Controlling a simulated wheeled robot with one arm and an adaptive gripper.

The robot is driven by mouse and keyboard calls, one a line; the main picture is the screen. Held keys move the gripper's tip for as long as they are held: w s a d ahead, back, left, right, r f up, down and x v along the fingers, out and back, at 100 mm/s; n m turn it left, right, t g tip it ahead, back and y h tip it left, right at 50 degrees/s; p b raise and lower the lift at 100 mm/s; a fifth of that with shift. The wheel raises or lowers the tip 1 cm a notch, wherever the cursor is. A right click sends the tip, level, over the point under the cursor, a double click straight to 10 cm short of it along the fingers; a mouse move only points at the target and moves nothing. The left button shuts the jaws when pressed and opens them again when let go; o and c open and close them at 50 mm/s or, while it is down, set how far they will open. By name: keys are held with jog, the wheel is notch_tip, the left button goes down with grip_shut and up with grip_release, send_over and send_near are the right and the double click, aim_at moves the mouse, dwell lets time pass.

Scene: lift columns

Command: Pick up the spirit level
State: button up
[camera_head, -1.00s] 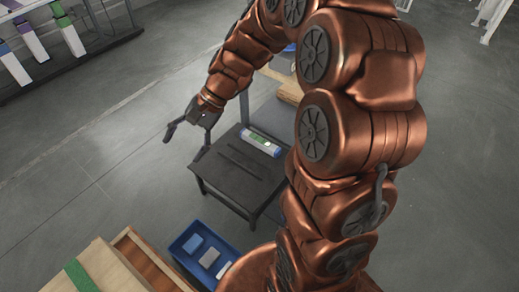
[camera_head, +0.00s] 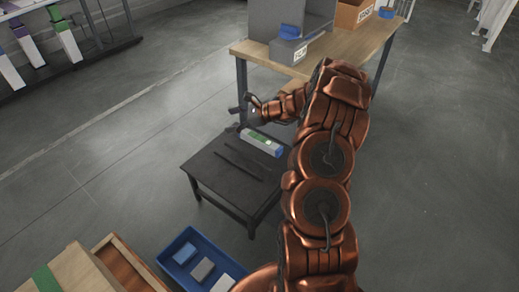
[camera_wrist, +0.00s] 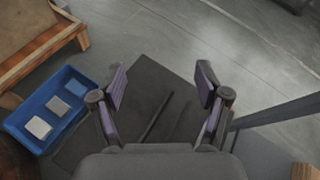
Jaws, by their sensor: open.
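The spirit level (camera_head: 262,143), a short bar with silver, green and blue parts, lies on the far right part of the small dark table (camera_head: 208,166). My gripper (camera_head: 243,106) is open and empty. In the head view it appears just beyond the level's far left end, and its height above the table is hard to judge. In the wrist view my open gripper (camera_wrist: 162,78) has its fingers spread over the dark table top (camera_wrist: 148,85). I cannot see the spirit level in the wrist view.
Two dark slots or strips mark the table top. A blue bin (camera_head: 165,257) with several blocks sits on the floor in front, beside a wooden drawer unit (camera_head: 72,262). A wooden workbench (camera_head: 350,48) with grey boxes stands behind. Open floor lies left.

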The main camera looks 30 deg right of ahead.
jog(key=d+f+m+t+h+b, duration=0.2)
jog(key=d+f+m+b, duration=0.25)
jog(key=d+f, duration=0.7)
jog(key=m+t+h+b, duration=0.1)
jog(key=m+h+b, duration=0.1)
jog(key=m+h, duration=0.15)
send_near(267, 142)
jog(key=w+a, duration=0.1)
jog(key=w, duration=0.1)
jog(key=shift+w+a+f+y, duration=0.2)
jog(key=shift+w+f+y, duration=0.05)
jog(key=shift+w+f, duration=0.2)
jog(key=shift+b+x, duration=0.4)
jog(key=shift+x, duration=0.75)
jog(key=w+f, duration=0.1)
jog(key=w+b, duration=0.1)
jog(key=w+f+b, duration=0.1)
jog(key=shift+w+a+f, duration=0.3)
jog(key=shift+f, duration=0.05)
jog(key=shift+w+a, duration=0.1)
jog(key=shift+w, duration=0.2)
